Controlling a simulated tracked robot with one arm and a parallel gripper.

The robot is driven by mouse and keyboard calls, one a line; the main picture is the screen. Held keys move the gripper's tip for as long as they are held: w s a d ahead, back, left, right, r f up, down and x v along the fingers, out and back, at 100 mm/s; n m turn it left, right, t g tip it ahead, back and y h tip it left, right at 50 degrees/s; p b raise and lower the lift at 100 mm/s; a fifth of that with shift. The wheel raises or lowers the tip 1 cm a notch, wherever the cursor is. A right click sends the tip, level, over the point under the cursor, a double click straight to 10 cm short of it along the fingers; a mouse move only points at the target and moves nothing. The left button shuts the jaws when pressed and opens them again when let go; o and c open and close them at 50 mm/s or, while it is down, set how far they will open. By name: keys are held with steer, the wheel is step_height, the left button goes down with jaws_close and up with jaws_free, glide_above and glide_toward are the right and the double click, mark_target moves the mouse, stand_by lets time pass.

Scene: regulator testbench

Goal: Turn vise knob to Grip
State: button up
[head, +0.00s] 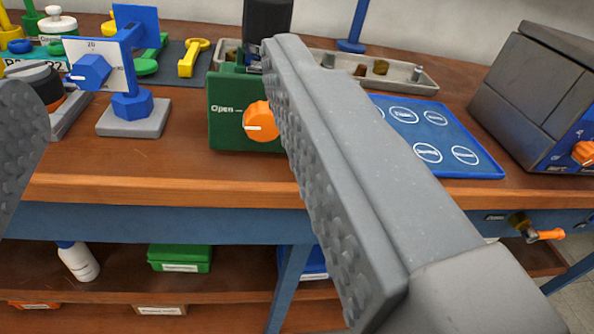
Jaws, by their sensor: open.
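The vise (228,118) is a green box with a dark upper part (268,25), standing on the bench near its front edge. Its orange knob (258,122) is on the front face, and the knob's white mark points left toward the "Open" label. My right finger covers the right part of the vise front and the knob's right edge, so no "Grip" label shows. My gripper (150,95) is open and empty, its grey ribbed fingers wide apart. The knob appears between the fingers, close beside the right one in the picture; I cannot tell whether they touch.
A blue hexagonal knob on a stand (133,118) is left of the vise. A blue tray with white circles (470,170) lies to the right, before a dark grey box (540,90). A grey parts tray (405,82) lies behind. The wooden front edge (150,190) runs below.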

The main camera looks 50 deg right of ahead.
steer(key=d+f+m+g+h, duration=0.15)
steer(key=d+f, duration=0.35)
steer(key=f, duration=0.7)
steer(key=b, duration=0.1)
glide_toward(262, 128)
steer(key=shift+a+x, duration=0.2)
steer(key=shift+x, duration=1.65)
steer(key=shift+w+d+f+h, duration=0.15)
steer(key=shift+w+h, duration=0.3)
steer(key=shift+w, duration=0.05)
steer(key=shift+w+d+f, duration=0.15)
steer(key=shift+w+d, duration=0.3)
steer(key=shift+w, duration=0.05)
steer(key=shift+w+d, duration=0.25)
steer(key=shift+w, duration=0.3)
steer(key=shift+x, duration=0.8)
steer(key=shift+s+d, duration=0.1)
steer(key=shift+d, duration=0.05)
